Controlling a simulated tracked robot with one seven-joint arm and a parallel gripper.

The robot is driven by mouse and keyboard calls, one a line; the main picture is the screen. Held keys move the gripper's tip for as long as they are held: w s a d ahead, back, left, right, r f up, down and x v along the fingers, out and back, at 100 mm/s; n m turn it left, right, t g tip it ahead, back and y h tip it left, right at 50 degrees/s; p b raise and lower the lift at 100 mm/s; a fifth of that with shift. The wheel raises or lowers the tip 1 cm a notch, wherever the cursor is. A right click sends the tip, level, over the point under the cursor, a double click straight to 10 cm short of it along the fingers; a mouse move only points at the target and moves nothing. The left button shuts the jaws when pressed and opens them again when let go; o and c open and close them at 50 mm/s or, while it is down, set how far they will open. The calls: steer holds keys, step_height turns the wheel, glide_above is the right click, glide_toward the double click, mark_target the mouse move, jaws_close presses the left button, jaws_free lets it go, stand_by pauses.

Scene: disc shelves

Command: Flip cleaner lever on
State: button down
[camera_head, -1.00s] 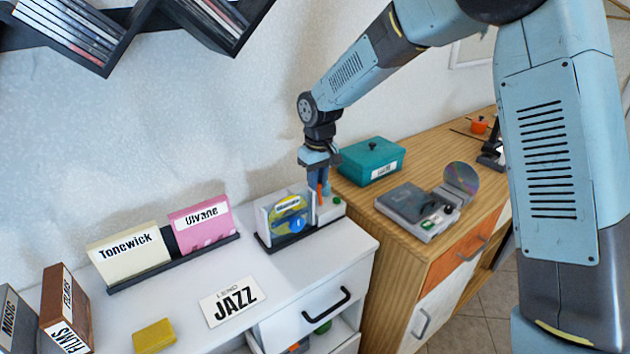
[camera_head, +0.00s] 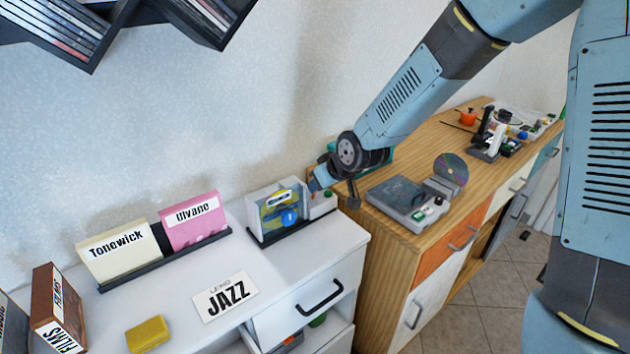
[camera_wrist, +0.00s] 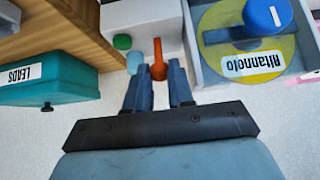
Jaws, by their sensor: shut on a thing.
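The disc cleaner (camera_head: 270,233) is a white box on a black base near the right end of the white cabinet, holding a yellow-blue disc with a blue knob (camera_head: 289,216). In the wrist view its orange lever (camera_wrist: 158,62) sits beside a green button (camera_wrist: 122,42) and the disc labelled "Altannoto" (camera_wrist: 242,62). My gripper (camera_wrist: 160,72) is shut on the orange lever, with one finger on each side of it.
A teal box (camera_wrist: 50,80) stands close by on the wooden cabinet, mostly behind my arm in the head view. A grey disc player (camera_head: 405,200) lies nearby. Name cards and a yellow sponge (camera_head: 147,334) are on the white top.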

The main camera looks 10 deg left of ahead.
steer(key=shift+s+d+f+t+y, duration=0.1)
steer(key=shift+d+f+t+y, duration=0.05)
steer(key=shift+d+t+y, duration=0.15)
steer(key=shift+f, duration=0.1)
stand_by(0.3)
steer(key=c, duration=1.3)
jaws_free()
steer(key=shift+o, duration=0.2)
steer(key=v, duration=0.8)
steer(key=shift+s+d+r, duration=0.15)
steer(key=shift+d+r, duration=0.1)
steer(key=shift+v, duration=1.55)
steer(key=shift+s+d+r, duration=0.35)
steer(key=shift+d+r, duration=0.1)
